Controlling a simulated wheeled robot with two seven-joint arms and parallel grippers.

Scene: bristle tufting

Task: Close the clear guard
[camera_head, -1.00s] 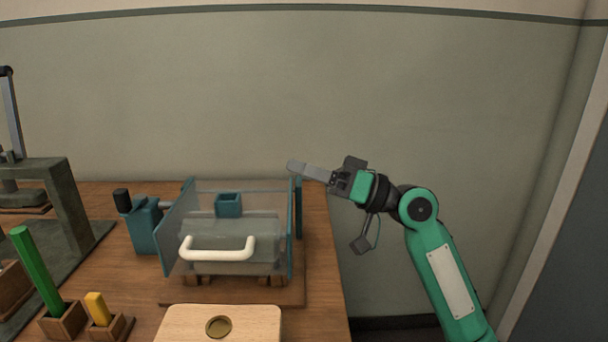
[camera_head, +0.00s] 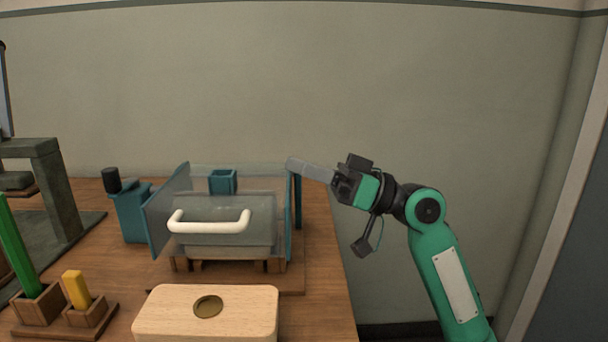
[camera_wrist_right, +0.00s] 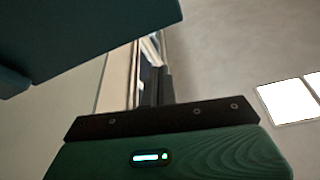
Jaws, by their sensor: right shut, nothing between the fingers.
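The clear guard (camera_head: 264,212) is a see-through panel with a white handle (camera_head: 209,227) across its front. It stands between teal side plates on a wooden base, and I cannot tell how far it is shut. My right gripper (camera_head: 293,164) is shut and empty. Its fingertips point left at the upper right corner of the guard, by the teal right side plate (camera_head: 298,205); I cannot tell if they touch. In the right wrist view a dark teal surface fills the upper left, close to the camera. My left gripper is not in view.
A pale wooden block (camera_head: 250,310) with a round recess lies in front of the guard. A teal device (camera_head: 132,215) with a black knob stands left of it. Green (camera_head: 14,245) and yellow (camera_head: 76,288) sticks stand in holders. The table's right edge is near the guard; beyond is open space.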

